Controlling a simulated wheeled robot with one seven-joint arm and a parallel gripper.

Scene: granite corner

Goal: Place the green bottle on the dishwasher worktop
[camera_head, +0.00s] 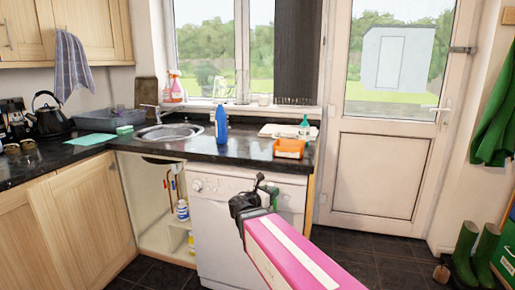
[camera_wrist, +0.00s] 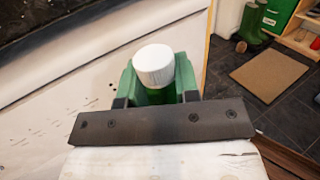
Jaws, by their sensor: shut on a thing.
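My gripper (camera_head: 258,192) is shut on the green bottle, in front of the dishwasher (camera_head: 222,215) and below the worktop's front edge. In the wrist view the bottle's white cap and green neck (camera_wrist: 155,66) show between the green fingers of my gripper (camera_wrist: 158,82). The lower part of the bottle is hidden. In the head view the bottle is too small to separate clearly from the fingers. The dark dishwasher worktop (camera_head: 245,151) is behind and above my gripper.
On the worktop stand a blue bottle (camera_head: 221,127), an orange tub (camera_head: 289,148), a teal dispenser bottle (camera_head: 304,128) and a white tray (camera_head: 275,130). The sink (camera_head: 170,133) is to the left. A bare stretch lies between the blue bottle and orange tub. An open cupboard (camera_head: 155,205) adjoins the dishwasher.

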